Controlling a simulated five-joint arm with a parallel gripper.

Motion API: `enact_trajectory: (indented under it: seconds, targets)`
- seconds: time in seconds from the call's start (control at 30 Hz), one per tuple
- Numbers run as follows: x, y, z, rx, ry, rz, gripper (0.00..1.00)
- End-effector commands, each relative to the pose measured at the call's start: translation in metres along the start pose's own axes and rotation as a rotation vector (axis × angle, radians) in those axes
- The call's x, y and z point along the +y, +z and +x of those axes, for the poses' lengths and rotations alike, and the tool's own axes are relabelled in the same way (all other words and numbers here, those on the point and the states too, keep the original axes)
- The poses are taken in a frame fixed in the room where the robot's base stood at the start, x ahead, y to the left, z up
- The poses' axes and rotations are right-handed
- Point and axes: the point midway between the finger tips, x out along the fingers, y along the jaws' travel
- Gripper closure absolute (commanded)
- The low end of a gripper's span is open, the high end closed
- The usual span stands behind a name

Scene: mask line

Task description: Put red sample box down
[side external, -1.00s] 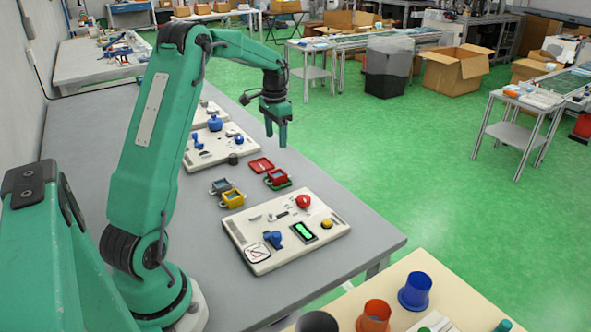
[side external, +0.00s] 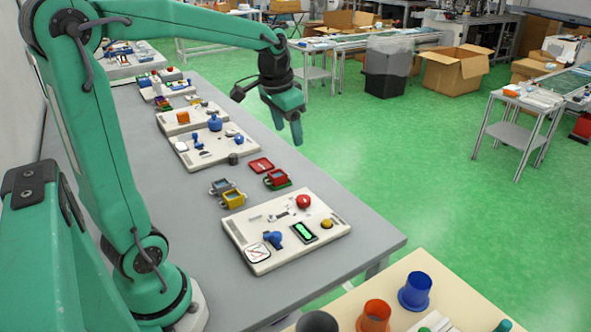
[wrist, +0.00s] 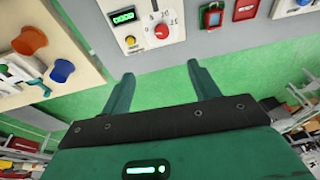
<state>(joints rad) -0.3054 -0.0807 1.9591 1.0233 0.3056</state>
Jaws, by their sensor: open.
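The red sample box (side external: 276,177) is a small open box sitting on a green base (side external: 284,186) on the grey table, near its right edge. A flat red tray (side external: 261,165) lies just behind it. In the wrist view the red box (wrist: 214,19) shows small at the top, on the green base, with the red tray (wrist: 246,9) to its right. My gripper (side external: 288,130) is open and empty, raised well above the table and apart from the box. Its two fingers (wrist: 160,73) show spread, with nothing between them.
A grey box (side external: 221,186) and a yellow box (side external: 232,199) stand left of the red one. A white panel (side external: 270,248) with knobs is in front, and another panel (side external: 190,150) is behind. A cream table (side external: 450,292) with cups stands at the front right.

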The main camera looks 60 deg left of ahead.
Motion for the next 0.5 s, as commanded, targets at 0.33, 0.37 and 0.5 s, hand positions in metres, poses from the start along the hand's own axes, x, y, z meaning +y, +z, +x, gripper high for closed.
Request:
enact_trajectory:
  seconds: [0.33,0.37,0.5]
  targets:
    - [0.061,0.055,-0.03,0.117,0.011,-0.001,0.39]
    - [0.065,0.06,-0.031,0.127,0.013,-0.002,0.39]
    - [0.084,0.086,-0.035,0.171,0.027,-0.005,0.39]
